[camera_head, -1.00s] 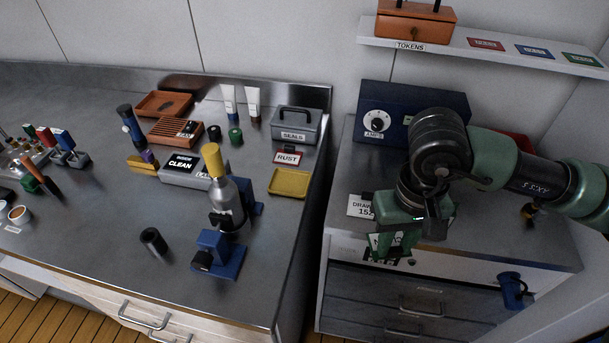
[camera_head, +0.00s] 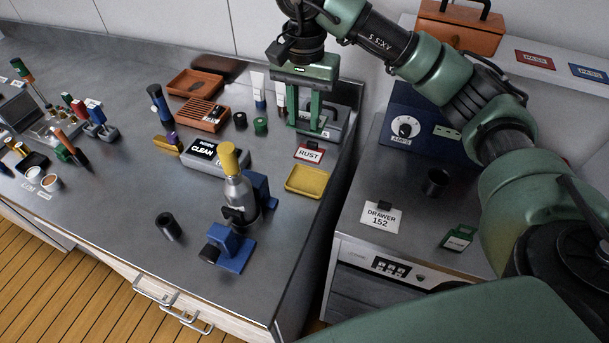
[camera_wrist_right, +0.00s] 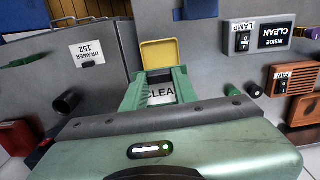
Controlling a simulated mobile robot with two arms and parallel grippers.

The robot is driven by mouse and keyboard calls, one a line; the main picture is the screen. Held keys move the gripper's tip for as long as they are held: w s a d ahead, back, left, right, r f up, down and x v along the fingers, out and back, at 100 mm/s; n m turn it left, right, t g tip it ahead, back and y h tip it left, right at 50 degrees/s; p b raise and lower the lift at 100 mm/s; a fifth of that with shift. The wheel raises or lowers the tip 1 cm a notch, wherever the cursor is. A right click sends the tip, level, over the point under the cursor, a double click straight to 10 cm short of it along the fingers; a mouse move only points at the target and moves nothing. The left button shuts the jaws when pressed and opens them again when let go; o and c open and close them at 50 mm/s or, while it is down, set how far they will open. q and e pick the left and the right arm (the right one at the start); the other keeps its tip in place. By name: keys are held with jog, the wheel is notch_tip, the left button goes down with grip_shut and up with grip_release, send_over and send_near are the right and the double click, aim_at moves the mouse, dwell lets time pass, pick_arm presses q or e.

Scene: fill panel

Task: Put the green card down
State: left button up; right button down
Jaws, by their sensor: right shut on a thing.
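My right gripper (camera_head: 309,126) is shut on the green card, above the back right corner of the left bench, in front of the grey SEALS case. The card shows in the right wrist view (camera_wrist_right: 161,94) between the two green fingers, its white face lettered "CLEA", with the rest hidden. In the head view, the fingers mostly cover it. The red-edged RUST card (camera_head: 309,152) lies just in front of the gripper, and the yellow tray (camera_head: 306,181) lies in front of that. I cannot tell whether the held card touches anything. My left gripper is not in view.
The SEALS case (camera_head: 330,112) is partly hidden behind the fingers. A green item with a white label (camera_head: 459,237) and a dark cup (camera_head: 435,182) stand on the right cabinet. A bottle (camera_head: 238,191) stands in a blue holder. A gap separates bench and cabinet.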

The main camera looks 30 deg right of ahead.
jog(key=p, duration=0.4)
send_over(305, 186)
notch_tip(305, 186, down, 15)
jog(key=shift+f, duration=0.1)
notch_tip(305, 186, down, 4)
jog(key=shift+r+p, duration=0.1)
jog(key=shift+p, duration=0.45)
jog(key=shift+f, duration=0.3)
jog(key=shift+f, duration=0.2)
jog(key=c, duration=1.1)
grip_release()
